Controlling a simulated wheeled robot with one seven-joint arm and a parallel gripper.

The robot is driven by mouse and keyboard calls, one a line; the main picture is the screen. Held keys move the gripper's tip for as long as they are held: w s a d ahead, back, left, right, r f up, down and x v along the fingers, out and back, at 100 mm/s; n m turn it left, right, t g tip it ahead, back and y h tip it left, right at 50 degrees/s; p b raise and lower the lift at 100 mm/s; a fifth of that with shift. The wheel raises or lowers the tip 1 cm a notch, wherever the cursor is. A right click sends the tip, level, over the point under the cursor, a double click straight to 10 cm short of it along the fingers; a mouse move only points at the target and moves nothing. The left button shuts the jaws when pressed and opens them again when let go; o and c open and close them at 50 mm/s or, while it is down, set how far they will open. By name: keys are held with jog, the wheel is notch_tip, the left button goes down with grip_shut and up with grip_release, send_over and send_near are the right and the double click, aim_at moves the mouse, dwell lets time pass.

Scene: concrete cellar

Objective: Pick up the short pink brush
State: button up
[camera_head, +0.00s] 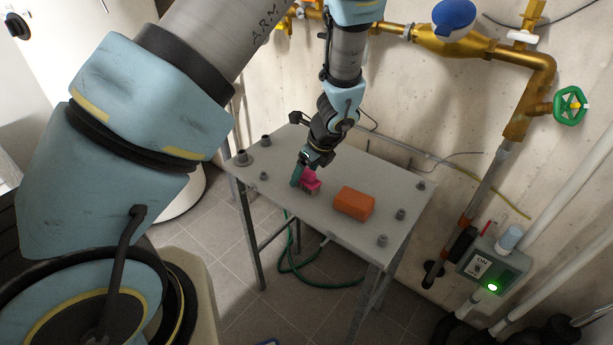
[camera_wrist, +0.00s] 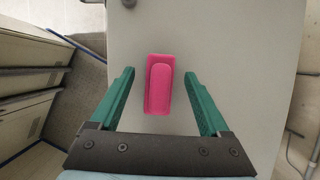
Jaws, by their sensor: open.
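The short pink brush (camera_head: 311,180) lies on the grey metal table (camera_head: 375,192), left of an orange block. In the wrist view the brush (camera_wrist: 159,85) is a bright pink oblong with a raised middle, lengthwise between my fingers. My gripper (camera_head: 297,181) points down at the brush. In the wrist view its two green fingers (camera_wrist: 158,88) are spread, one on each side of the brush, with a gap on both sides. Nothing is held. I cannot tell the exact height of the fingertips above the table.
An orange block (camera_head: 354,203) lies on the table to the right of the brush. Several short grey pegs stand near the table's corners, one at the right front (camera_head: 382,240). Brass piping (camera_head: 455,40) runs along the wall behind. A green hose (camera_head: 300,270) hangs below the table.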

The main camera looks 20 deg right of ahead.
jog(key=shift+x, duration=1)
jog(key=shift+c, duration=0.3)
grip_shut()
